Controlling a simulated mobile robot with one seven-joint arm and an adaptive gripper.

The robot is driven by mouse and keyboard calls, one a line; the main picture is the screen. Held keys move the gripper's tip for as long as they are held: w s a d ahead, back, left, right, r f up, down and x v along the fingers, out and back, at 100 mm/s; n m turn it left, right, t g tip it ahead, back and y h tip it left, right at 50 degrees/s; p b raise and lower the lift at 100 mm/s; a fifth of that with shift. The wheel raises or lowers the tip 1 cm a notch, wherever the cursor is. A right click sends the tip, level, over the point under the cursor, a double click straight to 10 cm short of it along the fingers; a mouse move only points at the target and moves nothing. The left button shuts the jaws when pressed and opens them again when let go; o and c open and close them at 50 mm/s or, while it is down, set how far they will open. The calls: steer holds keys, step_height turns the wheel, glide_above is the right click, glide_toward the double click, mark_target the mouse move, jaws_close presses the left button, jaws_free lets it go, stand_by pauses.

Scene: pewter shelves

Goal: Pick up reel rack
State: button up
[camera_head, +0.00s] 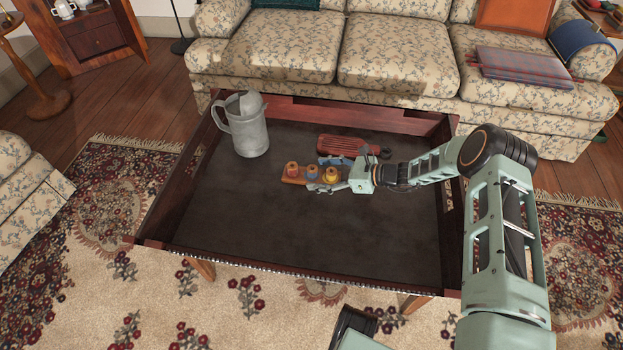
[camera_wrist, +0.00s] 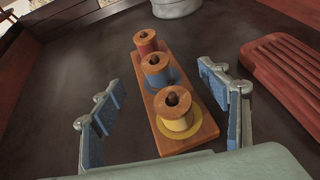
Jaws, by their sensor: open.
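The reel rack is a wooden board (camera_wrist: 199,134) with three spools standing in a row on pegs: red, blue and yellow. In the head view the reel rack (camera_head: 293,181) lies on the dark table top, right of the metal pitcher. My gripper (camera_head: 328,174) is open at the rack's right end. In the wrist view my gripper (camera_wrist: 165,110) has one blue-padded finger on each side of the rack, with visible gaps between pads and wood. The near end of the rack lies between the fingers. Whether the fingertips touch the table is unclear.
A red ribbed object (camera_head: 345,146) lies just behind my gripper; it is at the right in the wrist view (camera_wrist: 288,75). A metal pitcher (camera_head: 246,127) stands at the left. The table has a raised wooden rim (camera_head: 168,197). The front of the table top is clear.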

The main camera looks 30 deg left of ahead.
steer(key=shift+x, duration=0.8)
steer(key=shift+c, duration=0.4)
steer(key=c, duration=1.5)
steer(key=shift+r, duration=0.1)
steer(key=shift+c, duration=0.8)
